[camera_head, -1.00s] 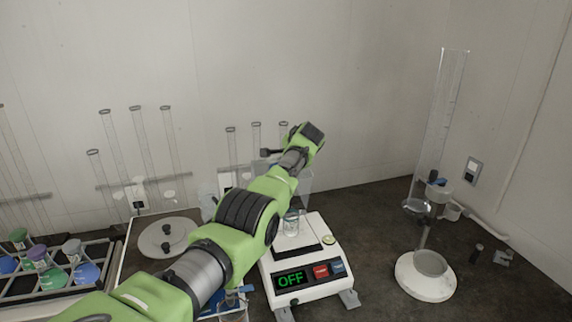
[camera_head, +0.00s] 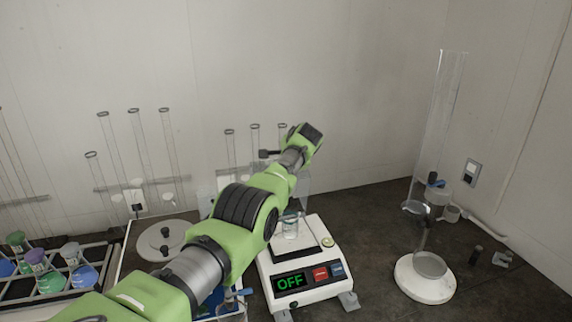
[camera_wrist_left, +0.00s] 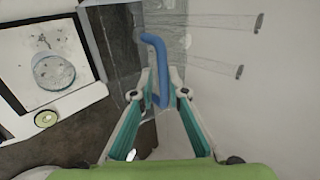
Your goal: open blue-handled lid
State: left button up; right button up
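In the left wrist view, the blue handle (camera_wrist_left: 158,68) is a bent rod on a clear, see-through panel, the lid (camera_wrist_left: 118,35). My left gripper (camera_wrist_left: 162,76) has one fingertip close on each side of the handle, and the rod fills the narrow gap between them. In the head view, my left arm reaches over to the balance (camera_head: 302,290), and the arm hides the gripper and the handle. A clear panel (camera_head: 304,183) shows at the back of the balance. My right gripper is in neither view.
A glass beaker (camera_head: 291,228) stands on the balance, whose display reads OFF. Tall glass cylinders (camera_head: 140,160) stand at the back left, by a round grey lid (camera_head: 162,238). A rack (camera_head: 40,283) of flasks is at left. A stand (camera_head: 426,278) with a clear tube is at right.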

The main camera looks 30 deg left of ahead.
pick_arm(q)
jog(key=shift+d, duration=0.1)
jog(key=shift+s+d+r, duration=0.1)
jog(key=shift+d+r, duration=0.1)
jog(key=shift+r, duration=0.15)
jog(key=v, duration=1.1)
jog(key=shift+s, duration=0.1)
